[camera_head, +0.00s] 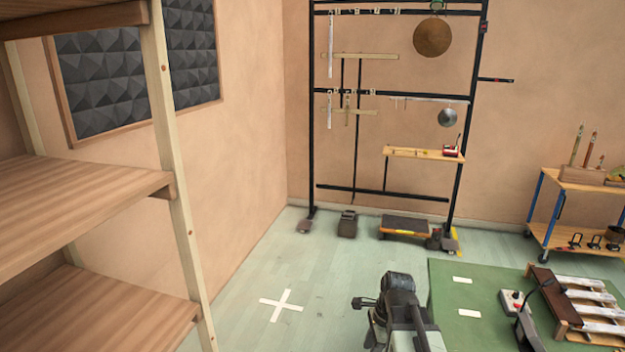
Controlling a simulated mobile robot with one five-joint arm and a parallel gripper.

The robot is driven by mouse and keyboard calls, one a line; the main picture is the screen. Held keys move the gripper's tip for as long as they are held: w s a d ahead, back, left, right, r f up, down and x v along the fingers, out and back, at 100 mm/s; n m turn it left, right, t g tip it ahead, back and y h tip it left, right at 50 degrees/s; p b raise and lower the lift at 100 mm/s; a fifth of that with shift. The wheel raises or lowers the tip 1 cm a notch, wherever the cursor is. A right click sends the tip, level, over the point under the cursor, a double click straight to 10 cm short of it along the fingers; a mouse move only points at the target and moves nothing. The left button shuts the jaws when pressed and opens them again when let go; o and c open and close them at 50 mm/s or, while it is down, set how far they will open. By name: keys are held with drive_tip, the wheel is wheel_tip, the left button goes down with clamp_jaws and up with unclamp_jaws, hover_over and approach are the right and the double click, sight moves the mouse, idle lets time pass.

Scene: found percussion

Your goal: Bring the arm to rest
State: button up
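My arm (402,318) shows at the bottom centre, dark and grey, cut off by the lower edge of the picture. A dark block (398,283) tops it, and a small dark part sticks out to its left. I cannot make out any gripper fingers, and I see nothing held. The visible part of the arm stands in front of the left edge of a green mat or tabletop (455,300).
Wooden shelves (80,205) stand close on the left. A white cross (282,306) marks open floor. A black rack (312,120) with a hanging gong (432,37) stands at the back. Right are a blue-legged cart (535,195), a button box (514,300) and metal bars (590,310).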

drive_tip(key=s+a+n, duration=0.1)
drive_tip(key=n, duration=0.5)
drive_tip(key=s+n+h, duration=0.1)
drive_tip(key=n, duration=0.5)
drive_tip(key=s+a+n+h, duration=0.1)
drive_tip(key=s+n, duration=0.1)
drive_tip(key=n, duration=0.4)
drive_tip(key=shift+a+f+g, duration=0.15)
drive_tip(key=shift+a+g, duration=0.15)
drive_tip(key=shift+a, duration=0.05)
drive_tip(key=shift+o, duration=0.9)
